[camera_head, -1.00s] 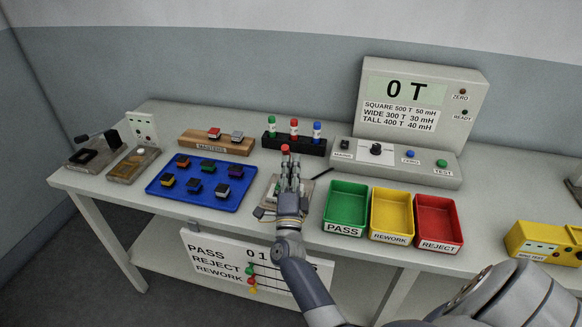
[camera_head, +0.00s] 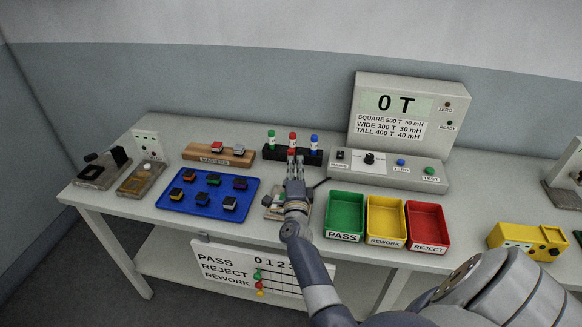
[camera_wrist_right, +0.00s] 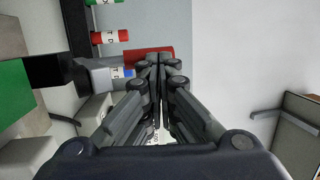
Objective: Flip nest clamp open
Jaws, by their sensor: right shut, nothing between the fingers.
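My right gripper (camera_head: 295,160) is shut and empty above the clamp nest (camera_head: 271,211), a small pale fixture between the blue tray and the green bin. The gripper and forearm cover most of the nest. A red piece, apparently the clamp's handle grip, shows at the fingertips in the head view (camera_head: 291,152). In the right wrist view this red grip (camera_wrist_right: 150,52) lies across just beyond the closed fingertips (camera_wrist_right: 160,58). I cannot tell whether they touch. The clamp's lower parts are hidden. My left gripper is not in view.
A rack (camera_head: 270,153) with green, red and blue markers stands just behind the gripper. Green (camera_head: 345,236), yellow (camera_head: 386,241) and red (camera_head: 428,246) bins stand to the right. A blue tray (camera_head: 206,210) of connectors lies left. The tester (camera_head: 400,172) is behind right.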

